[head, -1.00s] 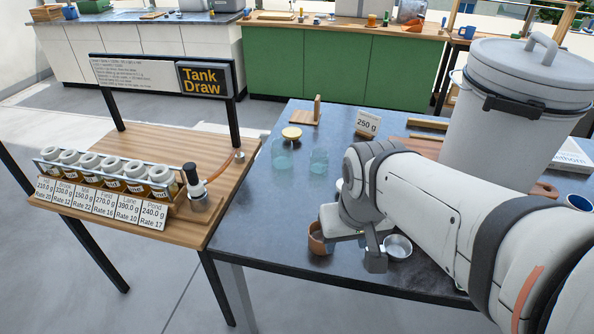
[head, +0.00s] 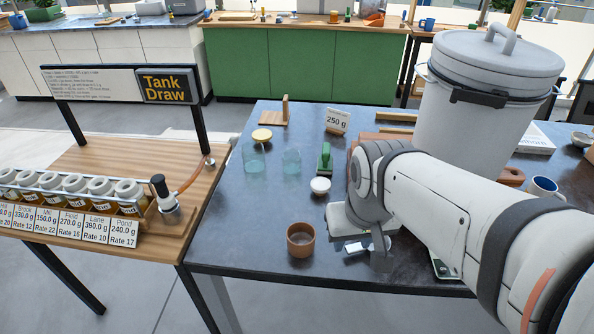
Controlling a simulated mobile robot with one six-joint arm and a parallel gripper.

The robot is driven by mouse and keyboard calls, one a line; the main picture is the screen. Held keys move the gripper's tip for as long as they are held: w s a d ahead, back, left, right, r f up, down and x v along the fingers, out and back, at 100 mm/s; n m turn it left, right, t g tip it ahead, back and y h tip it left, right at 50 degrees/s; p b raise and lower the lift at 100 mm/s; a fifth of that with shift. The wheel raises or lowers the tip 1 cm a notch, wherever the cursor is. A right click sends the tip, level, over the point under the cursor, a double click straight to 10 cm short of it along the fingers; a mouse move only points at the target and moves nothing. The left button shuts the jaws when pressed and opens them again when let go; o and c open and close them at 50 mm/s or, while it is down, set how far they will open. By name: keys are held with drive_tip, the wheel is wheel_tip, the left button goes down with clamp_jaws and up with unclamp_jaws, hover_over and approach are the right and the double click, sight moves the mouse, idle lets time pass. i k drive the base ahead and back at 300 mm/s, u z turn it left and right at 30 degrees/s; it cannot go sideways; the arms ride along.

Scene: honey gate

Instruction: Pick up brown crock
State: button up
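The brown crock (head: 300,241) stands upright on the dark table near its front edge, in the head view. Its open top faces up and its whole near side shows. My gripper (head: 368,250) is to the right of the crock, with a visible gap between them. One grey finger points down; the other finger is not clearly seen, so its opening cannot be told. I see nothing held in it. The wrist and arm hide the table behind them.
A white-lidded small jar (head: 320,186), a green-handled tool (head: 324,158) and two clear glass jars (head: 254,158) stand behind the crock. A large grey lidded tank (head: 477,120) is at the right. The wooden side table (head: 130,165) holds a jar rack. Table left of the crock is clear.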

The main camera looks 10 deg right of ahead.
sight(301, 236)
drive_tip(key=z, duration=2.25)
drive_tip(key=k, duration=1.45)
drive_tip(key=u, duration=1.65)
drive_tip(key=i, duration=1)
drive_tip(key=u, duration=0.05)
